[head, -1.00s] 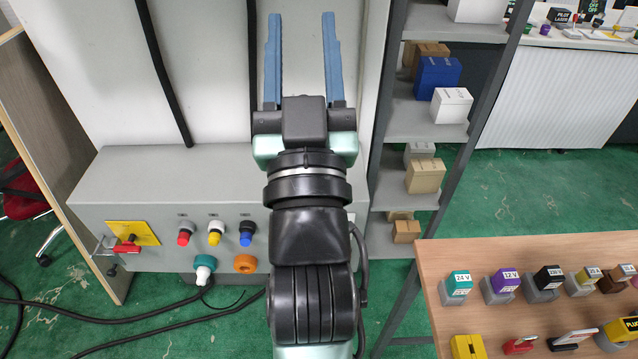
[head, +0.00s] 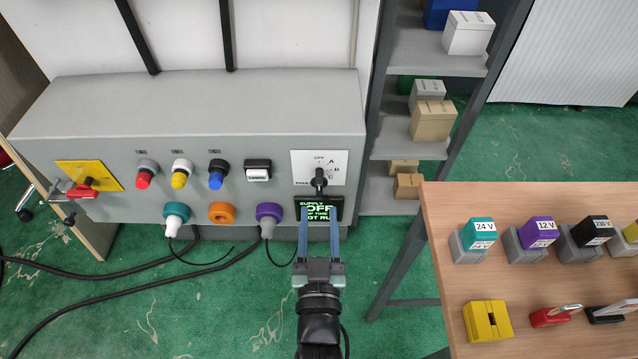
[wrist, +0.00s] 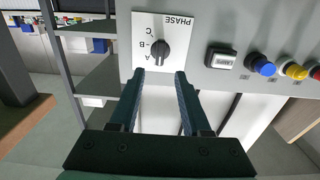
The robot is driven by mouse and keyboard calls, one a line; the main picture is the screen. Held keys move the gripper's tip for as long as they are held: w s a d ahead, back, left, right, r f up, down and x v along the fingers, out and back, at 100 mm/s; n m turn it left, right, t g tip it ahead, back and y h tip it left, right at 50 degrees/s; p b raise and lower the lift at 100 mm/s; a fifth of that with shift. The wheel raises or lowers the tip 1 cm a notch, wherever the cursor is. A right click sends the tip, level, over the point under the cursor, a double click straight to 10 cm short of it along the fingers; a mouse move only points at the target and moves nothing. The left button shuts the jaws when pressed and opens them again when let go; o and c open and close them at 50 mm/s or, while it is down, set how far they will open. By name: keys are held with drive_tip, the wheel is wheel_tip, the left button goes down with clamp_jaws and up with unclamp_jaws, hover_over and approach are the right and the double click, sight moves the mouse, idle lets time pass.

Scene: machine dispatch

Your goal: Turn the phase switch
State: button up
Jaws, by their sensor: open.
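The phase switch (head: 319,181) is a black knob on a white plate marked PHASE, A, B and C, at the right end of the grey panel. In the wrist view the knob (wrist: 160,50) appears with its lettering upside down. I cannot tell for sure which mark it points at. My gripper (head: 319,210) is open and empty, with its two blue fingers pointing at the panel. In the head view the fingertips are just below the knob, in front of the display. In the wrist view the fingertips (wrist: 160,74) show apart, short of the knob.
A dark display (head: 320,209) reads SUPPLY OFF, partly hidden by my fingers. A shelf rack (head: 405,140) and wooden table (head: 440,225) stand right. Cables lie on the floor.

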sight(319, 188)
drive_tip(key=w, duration=0.8)
drive_tip(key=shift+w+b, duration=0.1)
drive_tip(key=shift+b, duration=0.3)
clamp_jaws()
